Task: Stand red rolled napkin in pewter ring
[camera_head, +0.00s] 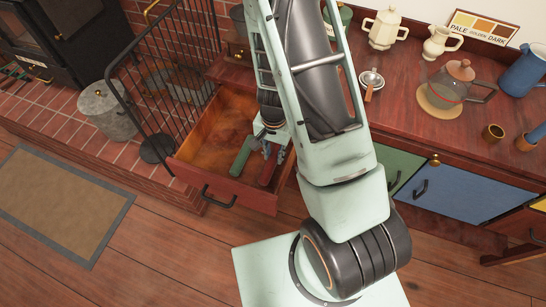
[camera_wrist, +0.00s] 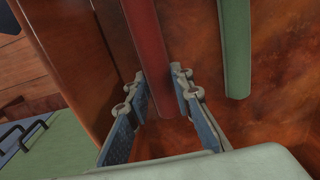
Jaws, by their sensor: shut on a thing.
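The red rolled napkin (camera_head: 267,172) is a long red roll inside the open wooden drawer. In the wrist view the red roll (camera_wrist: 146,45) runs down between my two fingers. My gripper (camera_head: 268,152) is down in the drawer, and its fingers (camera_wrist: 160,88) are shut on the red roll near its near end. Nothing clearly pewter shows as a ring. A small brownish, empty ring or cup (camera_head: 493,133) stands on the counter at the right. A similar one at the right edge holds a blue roll (camera_head: 537,133).
A green roll (camera_head: 241,160) lies beside the red one in the drawer (camera_head: 226,186); it also shows in the wrist view (camera_wrist: 235,50). Drawer walls are close around my gripper. A black wire guard (camera_head: 172,75) stands left.

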